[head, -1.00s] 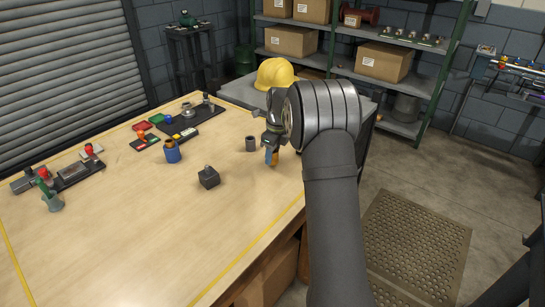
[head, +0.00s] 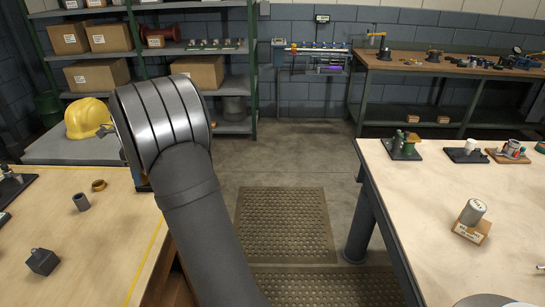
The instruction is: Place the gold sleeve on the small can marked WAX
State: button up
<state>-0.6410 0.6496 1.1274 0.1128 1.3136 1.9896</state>
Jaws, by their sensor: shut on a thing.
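My gripper (head: 143,185) is mostly hidden behind my wrist in the head view, and only a dark and blue sliver of it shows at the right edge of the left table. The earlier frame shows an orange-gold piece at its fingertips, which looks like the gold sleeve; the sleeve itself is hidden now. A small grey can (head: 473,211) with a dark-lettered label sits tilted on a cardboard-coloured block (head: 470,233) on the right table. Its lettering is too small to read surely.
A gold-brown ring (head: 98,185), a grey cylinder (head: 81,202) and a dark block (head: 42,261) are on the left table (head: 105,235). A floor gap with mats (head: 285,222) separates it from the right table (head: 400,195). Several small fixtures line that table's back edge.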

jog(key=w+d+n, duration=0.3)
jog(key=w+d, duration=0.2)
jog(key=d, duration=0.3)
jog(key=w+d+n+g, duration=0.1)
jog(key=w+d+n, duration=0.2)
jog(key=w+d, duration=0.45)
jog(key=w+d+n, duration=0.3)
jog(key=w+d, duration=0.1)
jog(key=d, duration=0.5)
jog(key=w+d+r+n+h, duration=0.1)
jog(key=d+n, duration=0.3)
jog(key=d, duration=1)
jog(key=w+d+r+n+h, duration=0.15)
jog(key=d+n, duration=0.25)
jog(key=d, duration=1.1)
jog(key=s+d+n, duration=0.4)
jog(key=d, duration=1)
jog(key=s+d+n, duration=0.4)
jog(key=s+d, duration=0.1)
jog(key=d, duration=0.9)
jog(key=s+d+n+t, duration=0.1)
jog(key=s+d+n, duration=0.7)
jog(key=s+d, duration=1.45)
send_over(479, 204)
jog(key=f, duration=0.6)
jog(key=shift+a+f, duration=0.25)
jog(key=shift+f, duration=1.95)
jog(key=shift+f, duration=0.1)
